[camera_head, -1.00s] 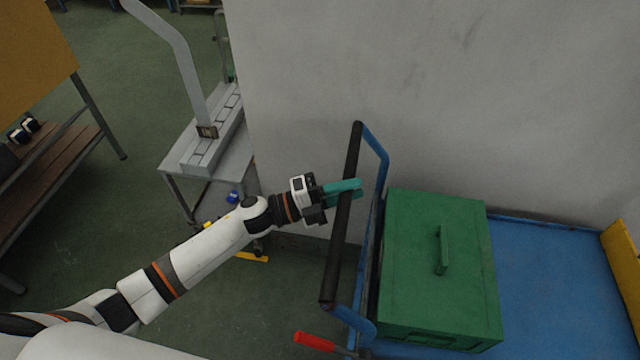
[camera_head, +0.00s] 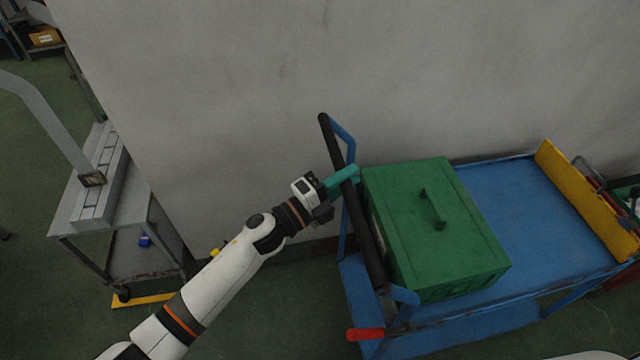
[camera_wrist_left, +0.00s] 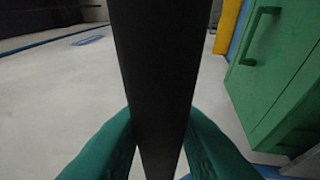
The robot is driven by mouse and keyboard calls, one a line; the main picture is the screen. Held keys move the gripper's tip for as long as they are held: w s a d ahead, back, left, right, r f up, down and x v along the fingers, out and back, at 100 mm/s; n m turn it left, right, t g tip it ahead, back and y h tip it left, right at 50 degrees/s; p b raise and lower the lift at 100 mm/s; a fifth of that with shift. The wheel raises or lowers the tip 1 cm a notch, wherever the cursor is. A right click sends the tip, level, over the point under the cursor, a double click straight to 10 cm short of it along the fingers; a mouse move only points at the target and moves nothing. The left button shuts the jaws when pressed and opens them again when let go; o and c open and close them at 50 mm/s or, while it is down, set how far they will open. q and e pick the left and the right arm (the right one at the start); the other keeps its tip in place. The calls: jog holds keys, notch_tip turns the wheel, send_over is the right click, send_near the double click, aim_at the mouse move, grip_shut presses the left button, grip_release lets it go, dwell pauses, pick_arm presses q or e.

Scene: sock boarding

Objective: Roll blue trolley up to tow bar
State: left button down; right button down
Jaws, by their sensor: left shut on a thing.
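The blue trolley (camera_head: 500,208) stands along the grey wall in the head view, with a black push handle (camera_head: 360,225) at its left end. My left gripper (camera_head: 341,177) is shut on the upper part of that handle. In the left wrist view the black handle (camera_wrist_left: 160,70) runs between the teal fingers (camera_wrist_left: 160,145). A green box (camera_head: 425,230) with a lid handle rests on the trolley deck; it also shows in the left wrist view (camera_wrist_left: 270,85). I cannot make out a tow bar for certain. My right gripper is not in view.
A yellow board (camera_head: 585,200) stands at the trolley's right end, with partly cut-off items beyond it. A red-gripped lever (camera_head: 366,334) sticks out low near the handle. A grey metal bench (camera_head: 110,235) stands at the left. Green floor is open between bench and trolley.

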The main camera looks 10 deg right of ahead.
pick_arm(q)
jog(key=d, duration=0.3)
jog(key=shift+d+b, duration=0.3)
jog(key=shift+d, duration=0.05)
jog(key=shift+r, duration=0.1)
jog(key=c, duration=1.6)
grip_release()
jog(key=o, duration=0.3)
jog(key=shift+d, duration=0.25)
jog(key=shift+o, duration=0.5)
jog(key=shift+w+d, duration=0.1)
jog(key=shift+d, duration=0.1)
jog(key=b+v, duration=0.1)
jog(key=v, duration=1.1)
jog(key=shift+a, duration=0.1)
